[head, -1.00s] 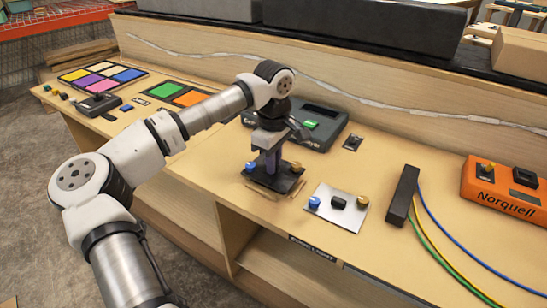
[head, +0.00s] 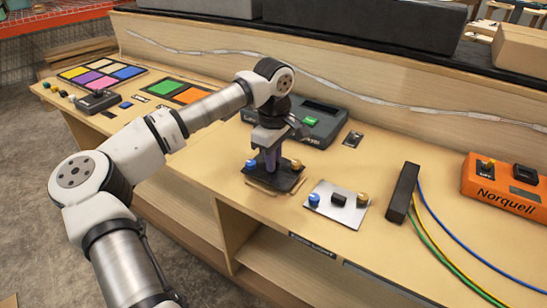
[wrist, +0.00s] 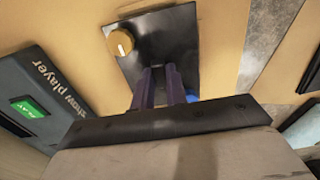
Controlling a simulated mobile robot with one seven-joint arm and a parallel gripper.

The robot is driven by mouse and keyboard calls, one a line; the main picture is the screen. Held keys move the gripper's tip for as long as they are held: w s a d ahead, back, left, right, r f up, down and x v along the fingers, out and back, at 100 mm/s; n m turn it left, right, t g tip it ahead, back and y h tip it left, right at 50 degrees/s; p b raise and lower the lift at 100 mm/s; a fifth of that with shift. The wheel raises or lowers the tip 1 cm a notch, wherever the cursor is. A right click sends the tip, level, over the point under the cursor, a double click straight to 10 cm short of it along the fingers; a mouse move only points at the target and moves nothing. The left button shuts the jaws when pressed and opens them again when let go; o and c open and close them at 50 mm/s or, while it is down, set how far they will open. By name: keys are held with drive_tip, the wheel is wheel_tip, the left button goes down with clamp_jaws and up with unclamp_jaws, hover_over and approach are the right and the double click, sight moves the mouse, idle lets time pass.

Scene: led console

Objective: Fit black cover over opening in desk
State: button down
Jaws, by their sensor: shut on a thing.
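The black cover (head: 289,184) is a dark flat plate with a blue knob (head: 251,164) at its left and a gold knob (head: 296,164) at its right. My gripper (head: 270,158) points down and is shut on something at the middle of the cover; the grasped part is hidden. In the wrist view, my gripper's purple fingers (wrist: 160,88) reach the cover (wrist: 160,40), with the gold knob (wrist: 120,42) beyond and the blue knob partly hidden. A light wooden edge (head: 262,187) shows along the cover's near side. The opening itself is hidden, and I cannot tell whether the cover is seated.
A grey console (head: 325,118) with a green button stands close behind the cover. A silver plate (head: 350,211) with knobs lies to the right, then a black bar (head: 403,192) with cables and an orange Norquell box (head: 505,184). Bare desk lies between these.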

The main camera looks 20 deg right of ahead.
drive_tip(key=shift+f+b, duration=0.6)
drive_tip(key=shift+f, duration=0.4)
idle(0.6)
drive_tip(key=c, duration=1.3)
unclamp_jaws()
drive_tip(key=shift+c, duration=0.2)
wheel_tip(320, 180, up, 14)
drive_tip(key=shift+p, duration=0.3)
drive_tip(key=shift+d, duration=0.1)
